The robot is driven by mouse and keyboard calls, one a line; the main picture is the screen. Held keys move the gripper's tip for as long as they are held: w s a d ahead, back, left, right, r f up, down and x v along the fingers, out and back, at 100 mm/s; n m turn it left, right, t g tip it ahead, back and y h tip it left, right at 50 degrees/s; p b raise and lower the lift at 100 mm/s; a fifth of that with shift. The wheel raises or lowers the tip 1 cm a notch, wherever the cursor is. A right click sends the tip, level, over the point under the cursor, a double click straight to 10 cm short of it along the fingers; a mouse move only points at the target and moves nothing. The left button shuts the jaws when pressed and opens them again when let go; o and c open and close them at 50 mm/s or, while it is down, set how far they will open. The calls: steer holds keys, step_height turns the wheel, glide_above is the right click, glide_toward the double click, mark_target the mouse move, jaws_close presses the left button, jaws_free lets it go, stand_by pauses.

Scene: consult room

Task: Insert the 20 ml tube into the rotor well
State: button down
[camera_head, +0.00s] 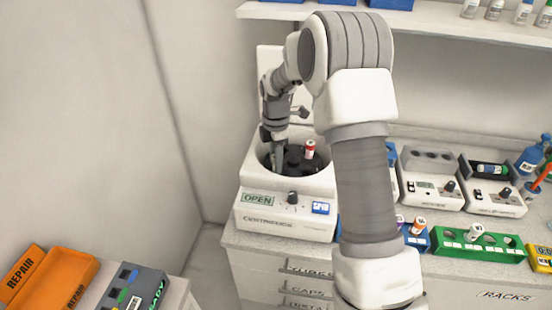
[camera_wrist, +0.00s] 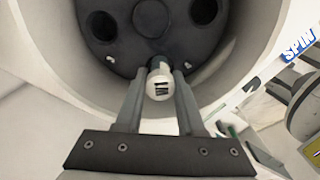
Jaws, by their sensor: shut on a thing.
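The centrifuge (camera_head: 285,222) stands open on the counter, its display reading OPEN. The dark rotor (camera_head: 293,160) lies inside its bowl; the wrist view shows the rotor (camera_wrist: 120,48) with round wells, such as an empty dark well (camera_wrist: 103,25). My gripper (camera_head: 278,160) reaches down into the left side of the bowl. In the wrist view my gripper (camera_wrist: 160,82) is shut on a tube (camera_wrist: 159,86) with a pale end bearing black marks. The tube is over the rotor's near edge; whether its far end is in a well is hidden. A red-capped tube (camera_head: 309,149) stands in the rotor.
The bowl's pale wall surrounds my gripper closely. To the right are a green rack (camera_head: 465,245) with a tube, small devices (camera_head: 432,185) and a blue bottle (camera_head: 530,157). A shelf (camera_head: 430,22) hangs above. Orange bins (camera_head: 50,278) are at lower left.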

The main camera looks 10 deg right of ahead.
steer(key=shift+f, duration=0.1)
steer(key=shift+c, duration=2.2)
jaws_free()
step_height(320, 180, up, 17)
steer(key=shift+r, duration=0.2)
steer(key=shift+s+r, duration=0.1)
